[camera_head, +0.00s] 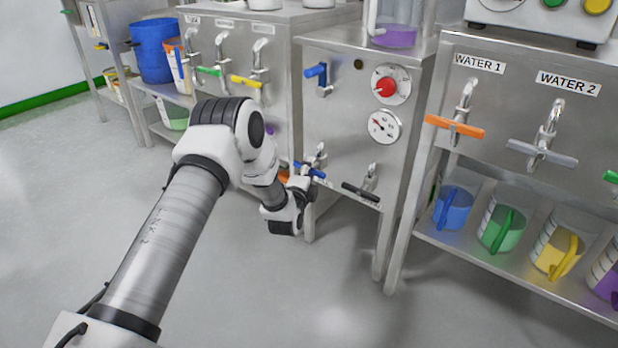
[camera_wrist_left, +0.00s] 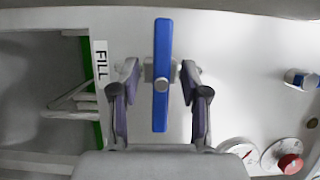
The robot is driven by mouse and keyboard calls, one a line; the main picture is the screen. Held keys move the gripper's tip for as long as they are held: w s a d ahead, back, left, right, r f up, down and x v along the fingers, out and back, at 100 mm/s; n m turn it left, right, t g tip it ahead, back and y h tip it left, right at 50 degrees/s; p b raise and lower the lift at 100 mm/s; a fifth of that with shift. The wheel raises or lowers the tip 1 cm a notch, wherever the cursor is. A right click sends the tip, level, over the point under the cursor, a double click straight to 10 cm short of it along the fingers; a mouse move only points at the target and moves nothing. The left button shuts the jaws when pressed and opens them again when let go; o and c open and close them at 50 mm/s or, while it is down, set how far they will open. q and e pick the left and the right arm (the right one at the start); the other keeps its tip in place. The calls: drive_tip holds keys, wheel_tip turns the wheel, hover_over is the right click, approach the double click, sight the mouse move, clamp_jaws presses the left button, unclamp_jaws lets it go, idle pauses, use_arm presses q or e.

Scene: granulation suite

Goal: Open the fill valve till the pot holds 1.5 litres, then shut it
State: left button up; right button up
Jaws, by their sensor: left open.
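The fill valve's blue lever handle (camera_wrist_left: 161,50) stands on the steel cabinet front near a label reading FILL (camera_wrist_left: 101,65). In the head view the blue handle (camera_head: 313,170) lies roughly level, low on the middle cabinet. My left gripper (camera_wrist_left: 161,80) is open, one finger on each side of the handle, with visible gaps. In the head view my left gripper (camera_head: 301,182) is at the handle, partly hidden by my wrist. A clear vessel with purple liquid (camera_head: 397,36) stands on the cabinet; its level cannot be read. My right gripper is not in view.
The cabinet also has a black-handled valve (camera_head: 361,192), another blue valve (camera_head: 316,72), a red knob (camera_head: 386,86) and a gauge (camera_head: 384,126). Right are WATER 1 (camera_head: 456,128) and WATER 2 (camera_head: 543,152) taps above several jugs. The floor in front is clear.

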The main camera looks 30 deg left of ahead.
use_arm(q)
drive_tip(key=shift+w, duration=0.1)
clamp_jaws()
drive_tip(key=shift+r, duration=0.1)
